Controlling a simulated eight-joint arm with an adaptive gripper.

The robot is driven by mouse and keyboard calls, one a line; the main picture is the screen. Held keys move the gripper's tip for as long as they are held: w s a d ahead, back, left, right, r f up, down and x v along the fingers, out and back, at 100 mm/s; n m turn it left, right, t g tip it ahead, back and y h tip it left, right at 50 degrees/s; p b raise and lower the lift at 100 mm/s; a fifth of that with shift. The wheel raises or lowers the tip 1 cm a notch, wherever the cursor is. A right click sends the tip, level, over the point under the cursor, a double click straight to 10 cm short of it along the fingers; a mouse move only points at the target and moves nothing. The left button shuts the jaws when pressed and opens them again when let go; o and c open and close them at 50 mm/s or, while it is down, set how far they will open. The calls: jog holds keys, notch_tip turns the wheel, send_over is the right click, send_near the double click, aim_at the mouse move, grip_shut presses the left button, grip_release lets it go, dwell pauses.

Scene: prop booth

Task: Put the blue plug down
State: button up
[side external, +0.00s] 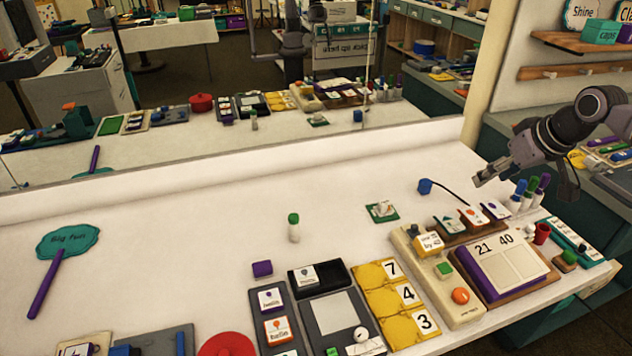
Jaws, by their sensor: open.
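The blue plug (425,186) sits on the white table (350,190), right of centre, and looks to be resting on the surface. A thin black cord runs from it to the right, towards the card rack. My gripper (483,178) is to the right of the plug, apart from it and above the table. It is open with nothing visible between its fingers. The fingers are small here, and their exact height is hard to tell.
A green-based item (382,212) and a green-capped bottle (294,228) stand left of the plug. A mirror lies behind the table.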

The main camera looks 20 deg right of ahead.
jog(key=s+a+f+t, duration=0.1)
jog(key=s+f, duration=0.3)
jog(key=s, duration=0.8)
jog(key=shift+s+a, duration=0.3)
jog(key=shift+a, duration=0.25)
jog(key=shift+f, duration=0.1)
